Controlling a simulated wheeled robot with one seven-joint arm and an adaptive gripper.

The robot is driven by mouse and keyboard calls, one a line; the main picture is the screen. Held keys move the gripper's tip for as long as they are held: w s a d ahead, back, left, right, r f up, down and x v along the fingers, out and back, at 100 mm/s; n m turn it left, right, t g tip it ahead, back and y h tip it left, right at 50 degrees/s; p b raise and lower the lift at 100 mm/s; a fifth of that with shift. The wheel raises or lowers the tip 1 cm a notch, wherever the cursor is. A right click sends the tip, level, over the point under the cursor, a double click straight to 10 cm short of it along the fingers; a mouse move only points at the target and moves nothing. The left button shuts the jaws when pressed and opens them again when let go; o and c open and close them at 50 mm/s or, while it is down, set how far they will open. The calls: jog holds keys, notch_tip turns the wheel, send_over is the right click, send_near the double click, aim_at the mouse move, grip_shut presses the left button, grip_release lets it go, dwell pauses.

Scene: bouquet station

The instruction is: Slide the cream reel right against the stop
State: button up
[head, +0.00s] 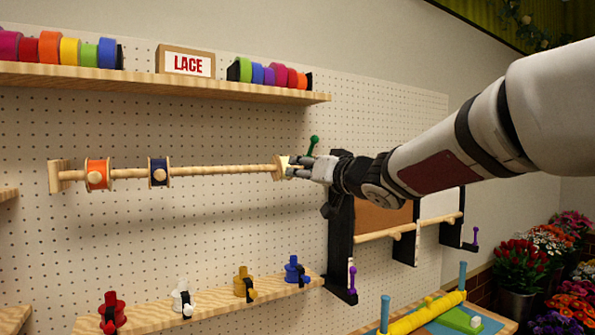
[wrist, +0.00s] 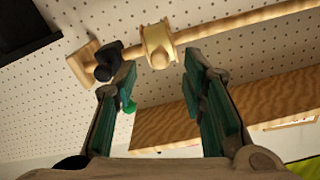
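The cream reel (wrist: 158,45) sits on a wooden rod (head: 225,171) fixed to the pegboard. In the head view the reel (head: 281,167) is near the rod's right end, partly covered by my gripper (head: 297,166). In the wrist view my gripper (wrist: 160,74) is open. Its two fingers lie on either side of the reel, with the reel at or just beyond the tips; contact is unclear. A black stop (wrist: 106,60) is on the rod by its wooden end block (wrist: 82,64). A short length of bare rod shows between stop and reel. A green knob (head: 314,140) shows above my gripper.
An orange reel (head: 97,174) and a navy reel (head: 159,172) are at the rod's left. A black-framed rack (head: 341,240) stands below my arm.

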jog(key=v, duration=0.7)
jog(key=shift+s+d, duration=0.2)
